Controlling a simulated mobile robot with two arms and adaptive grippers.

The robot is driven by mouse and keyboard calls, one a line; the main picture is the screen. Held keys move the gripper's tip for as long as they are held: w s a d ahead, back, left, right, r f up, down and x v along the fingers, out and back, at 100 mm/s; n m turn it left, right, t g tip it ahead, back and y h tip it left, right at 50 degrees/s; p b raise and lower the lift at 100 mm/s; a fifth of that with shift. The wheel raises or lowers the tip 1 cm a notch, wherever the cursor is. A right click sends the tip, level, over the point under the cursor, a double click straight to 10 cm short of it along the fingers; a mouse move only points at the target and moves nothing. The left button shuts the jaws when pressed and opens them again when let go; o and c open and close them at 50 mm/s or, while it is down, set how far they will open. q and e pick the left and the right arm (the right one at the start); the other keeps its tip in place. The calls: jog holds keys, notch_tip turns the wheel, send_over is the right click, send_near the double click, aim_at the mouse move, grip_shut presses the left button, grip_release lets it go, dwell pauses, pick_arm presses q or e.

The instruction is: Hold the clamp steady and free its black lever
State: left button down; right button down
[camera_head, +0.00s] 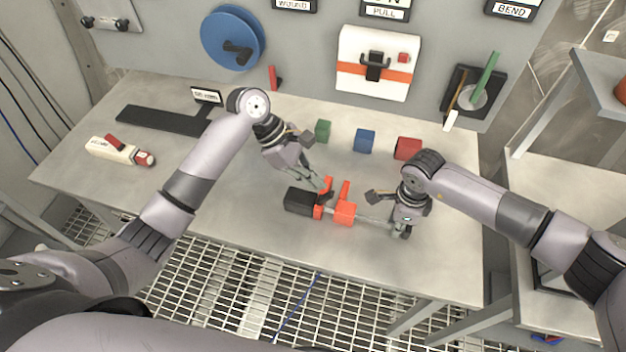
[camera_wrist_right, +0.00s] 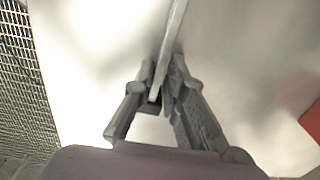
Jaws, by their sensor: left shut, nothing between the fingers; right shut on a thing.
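The clamp (camera_head: 344,213) lies on the grey table near its front edge. It has orange jaws, a black part (camera_head: 298,201) at its left end and a thin grey bar (camera_head: 375,222) running right. I cannot make out which part is the black lever. My right gripper (camera_head: 388,228) is shut on the grey bar, at its right end. In the right wrist view the bar (camera_wrist_right: 175,25) runs up from between the fingers (camera_wrist_right: 160,92). My left gripper (camera_head: 322,183) is shut and empty, its tips close to the upright orange jaw; I cannot tell if they touch it.
Green (camera_head: 323,131), blue (camera_head: 365,141) and red (camera_head: 408,149) blocks stand behind the clamp. A white and red tool (camera_head: 120,151) and a black strip (camera_head: 160,121) lie at the left. A panel with a blue wheel (camera_head: 232,38) rises behind. The front left tabletop is clear.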

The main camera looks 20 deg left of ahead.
aim_at(328, 194)
pick_arm(q)
jog(key=shift+r, duration=0.15)
jog(key=d+r, duration=0.3)
jog(key=r, duration=0.6)
jog(key=shift+d+r, duration=0.2)
jog(key=shift+d, duration=0.1)
pick_arm(e)
jog(key=c, duration=1.5)
grip_release()
jog(key=shift+c, duration=0.2)
